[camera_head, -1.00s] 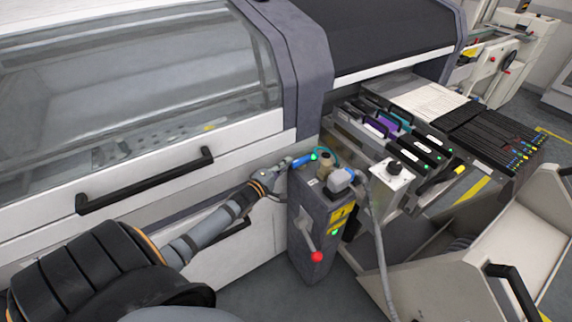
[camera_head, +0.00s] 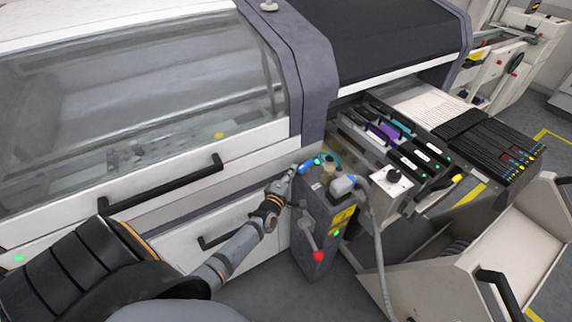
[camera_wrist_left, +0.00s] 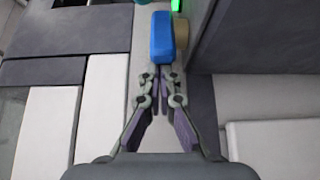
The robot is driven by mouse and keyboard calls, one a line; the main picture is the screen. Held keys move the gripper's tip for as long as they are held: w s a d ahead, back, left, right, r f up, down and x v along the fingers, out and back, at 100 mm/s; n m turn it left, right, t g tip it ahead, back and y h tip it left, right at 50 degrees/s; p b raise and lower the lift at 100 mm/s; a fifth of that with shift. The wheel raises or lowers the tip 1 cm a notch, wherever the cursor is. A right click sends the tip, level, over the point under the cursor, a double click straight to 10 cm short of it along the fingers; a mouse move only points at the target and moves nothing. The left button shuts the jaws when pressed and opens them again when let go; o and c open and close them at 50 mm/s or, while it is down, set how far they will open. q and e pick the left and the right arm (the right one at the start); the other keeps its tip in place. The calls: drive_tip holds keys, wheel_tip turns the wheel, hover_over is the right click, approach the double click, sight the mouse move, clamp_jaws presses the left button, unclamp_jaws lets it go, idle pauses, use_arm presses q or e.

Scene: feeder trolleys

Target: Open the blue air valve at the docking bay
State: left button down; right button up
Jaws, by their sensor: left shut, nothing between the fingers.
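The blue air valve handle (camera_head: 307,167) sits at the top left of the dark grey docking post (camera_head: 318,222), with a small green light by its far end. In the left wrist view the blue handle (camera_wrist_left: 162,38) points towards my gripper, beside a tan round part. My left gripper (camera_head: 291,174) is at the handle's near end, left of the post. In the left wrist view the closed fingertips (camera_wrist_left: 161,73) are just below the handle's end, with nothing between them. I cannot tell whether they touch it. My right gripper is out of view.
A lever with a red knob (camera_head: 318,256) is on the post's front. A grey hose (camera_head: 379,255) hangs right of it, by a white box (camera_head: 391,188). The white machine with a black handle (camera_head: 150,190) stands left. A trolley (camera_head: 450,275) stands at lower right.

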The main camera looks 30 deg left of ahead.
sight(302, 171)
use_arm(q)
drive_tip(key=d+n+y+p, duration=0.1)
drive_tip(key=d+n+g+y+p, duration=0.1)
drive_tip(key=y+p, duration=0.1)
drive_tip(key=d+n+y+p, duration=0.1)
drive_tip(key=shift+s+d+r+y, duration=0.15)
drive_tip(key=shift+s+y, duration=0.1)
drive_tip(key=shift+y, duration=0.15)
drive_tip(key=shift+w+d, duration=0.1)
drive_tip(key=shift+d, duration=0.3)
drive_tip(key=shift+w+d+f+b, duration=0.2)
drive_tip(key=shift+d+b, duration=0.2)
drive_tip(key=shift+d, duration=0.2)
drive_tip(key=shift+w+d+r+b, duration=0.15)
drive_tip(key=shift+d+b, duration=0.1)
drive_tip(key=shift+b, duration=0.1)
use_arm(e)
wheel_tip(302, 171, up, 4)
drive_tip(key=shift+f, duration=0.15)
